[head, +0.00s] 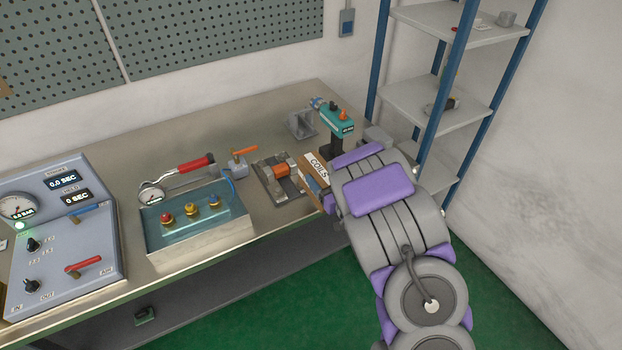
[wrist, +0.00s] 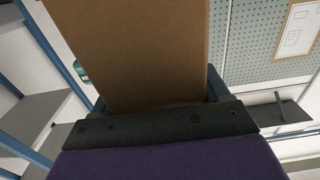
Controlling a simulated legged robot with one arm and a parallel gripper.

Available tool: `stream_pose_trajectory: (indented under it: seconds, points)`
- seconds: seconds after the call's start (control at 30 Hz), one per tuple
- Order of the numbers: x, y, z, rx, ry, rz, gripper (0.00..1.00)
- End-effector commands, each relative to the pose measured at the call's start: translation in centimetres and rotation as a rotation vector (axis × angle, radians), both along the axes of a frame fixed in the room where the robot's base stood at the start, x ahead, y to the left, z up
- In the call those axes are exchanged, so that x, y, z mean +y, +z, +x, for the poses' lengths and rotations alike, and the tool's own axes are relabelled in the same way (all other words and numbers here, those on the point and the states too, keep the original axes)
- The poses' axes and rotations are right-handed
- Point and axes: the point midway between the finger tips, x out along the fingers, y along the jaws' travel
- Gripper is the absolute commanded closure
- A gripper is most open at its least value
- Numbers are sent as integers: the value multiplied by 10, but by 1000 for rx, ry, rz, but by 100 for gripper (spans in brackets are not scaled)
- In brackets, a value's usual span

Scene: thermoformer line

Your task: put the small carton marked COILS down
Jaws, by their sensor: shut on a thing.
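The small carton marked COILS (head: 316,168) is brown cardboard with a white label, seen in the head view at the right part of the bench. My gripper (head: 328,199) is shut on it, at the end of my grey and purple arm. In the wrist view the carton (wrist: 145,50) fills the upper middle, right in front of the dark gripper edge (wrist: 160,125). My arm hides part of the carton in the head view. I cannot tell whether its underside touches the bench.
On the metal bench (head: 262,112), a coil fixture (head: 283,180) stands just left of the carton. A teal device (head: 338,118) stands behind it. A blue-post shelf (head: 436,104) stands at the right.

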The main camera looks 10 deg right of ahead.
Motion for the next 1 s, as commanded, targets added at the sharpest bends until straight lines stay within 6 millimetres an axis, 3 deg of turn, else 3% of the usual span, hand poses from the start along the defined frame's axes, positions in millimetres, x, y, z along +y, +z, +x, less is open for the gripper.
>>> stream_pose_trajectory:
  seconds: [0.23, 0.63, 0.93, 1.0]
  points:
    - [2, -2, 4, -3, -5, 2, 70]
    - [19, -5, 64, -3, -4, 3, 70]
    - [23, -7, 81, -1, -5, 3, 70]
    - [23, -20, 80, 1, -6, 3, 70]
